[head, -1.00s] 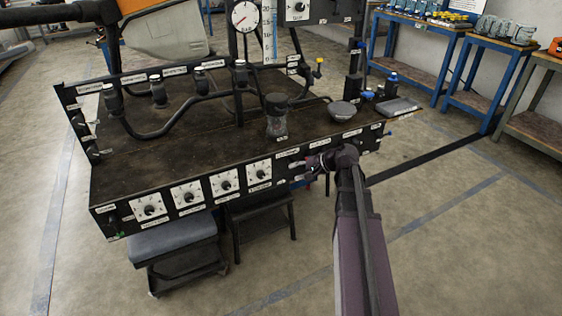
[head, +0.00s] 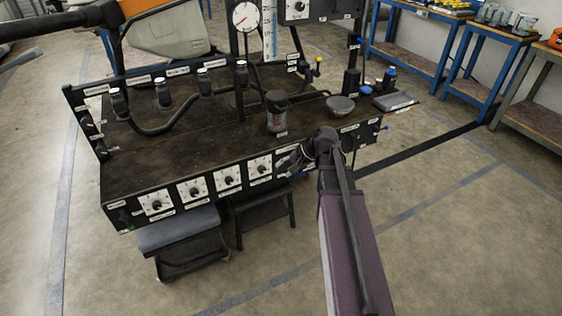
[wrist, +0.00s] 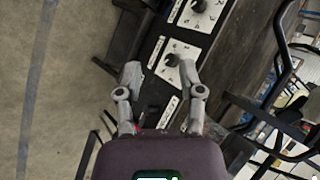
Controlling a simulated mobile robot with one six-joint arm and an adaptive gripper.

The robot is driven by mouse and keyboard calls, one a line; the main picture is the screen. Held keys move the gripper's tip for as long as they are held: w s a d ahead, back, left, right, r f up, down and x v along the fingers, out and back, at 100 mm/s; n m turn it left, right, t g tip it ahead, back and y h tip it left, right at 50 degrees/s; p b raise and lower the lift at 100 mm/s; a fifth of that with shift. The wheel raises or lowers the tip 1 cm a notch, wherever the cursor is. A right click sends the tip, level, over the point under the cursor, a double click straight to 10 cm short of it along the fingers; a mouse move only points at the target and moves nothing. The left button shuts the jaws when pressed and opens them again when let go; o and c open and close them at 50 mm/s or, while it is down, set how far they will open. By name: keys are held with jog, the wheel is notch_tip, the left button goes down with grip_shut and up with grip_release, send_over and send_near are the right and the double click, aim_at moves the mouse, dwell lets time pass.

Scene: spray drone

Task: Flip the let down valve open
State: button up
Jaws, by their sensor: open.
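A dark workbench (head: 215,140) has a front panel of white dials with black knobs and small labels too small to read. I cannot tell which fitting is the let down valve. My gripper (head: 284,163) is at the front panel, just right of the rightmost dial (head: 260,168), and hides the panel part behind it. A small blue handle (head: 384,127) sticks out at the panel's right end.
A jar (head: 277,114) and a grey bowl (head: 340,105) stand on the bench top. A stool (head: 183,235) is under the bench front. Blue-framed tables (head: 430,75) stand at the right.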

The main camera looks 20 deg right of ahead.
jog(key=shift+n+g+h, duration=0.4)
jog(key=shift+g+h, duration=0.2)
jog(key=shift+g, duration=0.1)
jog(key=shift+s+a+r+p, duration=0.55)
jog(key=shift+r+p, duration=0.25)
jog(key=shift+p, duration=0.2)
jog(key=shift+s+a+r+p, duration=0.55)
jog(key=shift+r+p, duration=0.2)
jog(key=shift+p, duration=0.25)
jog(key=s+a+f+n+g+h, duration=0.3)
jog(key=s+a+n+h, duration=0.4)
jog(key=s, duration=0.4)
notch_tip(320, 180, up, 19)
jog(key=y+p, duration=0.1)
jog(key=p, duration=1.7)
jog(key=shift+w+d+n, duration=0.3)
